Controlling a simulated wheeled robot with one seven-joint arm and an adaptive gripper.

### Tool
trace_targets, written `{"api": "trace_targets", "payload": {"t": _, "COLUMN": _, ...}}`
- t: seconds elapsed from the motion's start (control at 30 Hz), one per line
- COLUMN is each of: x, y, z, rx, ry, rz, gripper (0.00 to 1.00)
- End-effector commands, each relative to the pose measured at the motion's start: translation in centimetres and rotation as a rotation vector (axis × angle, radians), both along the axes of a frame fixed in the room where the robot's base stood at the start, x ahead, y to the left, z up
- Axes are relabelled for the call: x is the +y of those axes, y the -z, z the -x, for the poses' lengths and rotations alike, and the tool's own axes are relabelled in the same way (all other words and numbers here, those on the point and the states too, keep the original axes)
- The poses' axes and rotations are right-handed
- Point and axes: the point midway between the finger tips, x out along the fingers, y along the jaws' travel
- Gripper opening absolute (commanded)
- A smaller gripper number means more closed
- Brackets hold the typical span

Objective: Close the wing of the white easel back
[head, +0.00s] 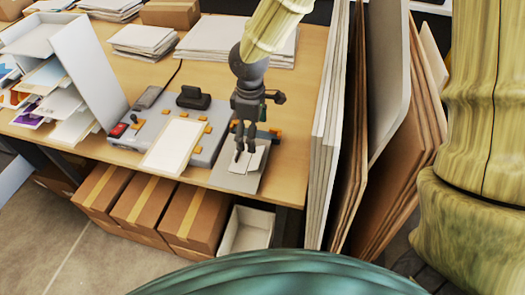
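A small white piece that looks like the easel back (256,158) lies on a grey board (222,177) at the front edge of the wooden table. It looks folded, with part of it standing up at an angle, which seems to be its wing. My dark gripper (244,153) points down right over it, and its fingers hide part of the white piece. The fingertips are close together at the piece. I cannot tell whether they touch or hold the wing.
Upright panels (331,120) stand close on the right. Cardboard boxes (190,215) and a white bin (247,230) sit below the table.

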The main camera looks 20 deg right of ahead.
Motion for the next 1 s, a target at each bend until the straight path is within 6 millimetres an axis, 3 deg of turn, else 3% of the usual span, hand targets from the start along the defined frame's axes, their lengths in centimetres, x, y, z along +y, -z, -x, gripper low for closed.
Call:
{"api": "trace_targets", "payload": {"t": 0.7, "x": -0.2, "y": 8.1, "z": 0.1, "rx": 0.003, "ry": 0.002, "rz": 0.001, "gripper": 1.0}}
{"api": "trace_targets", "payload": {"t": 1.0, "x": -0.2, "y": 9.8, "z": 0.1, "rx": 0.001, "ry": 0.003, "rz": 0.001, "gripper": 1.0}}
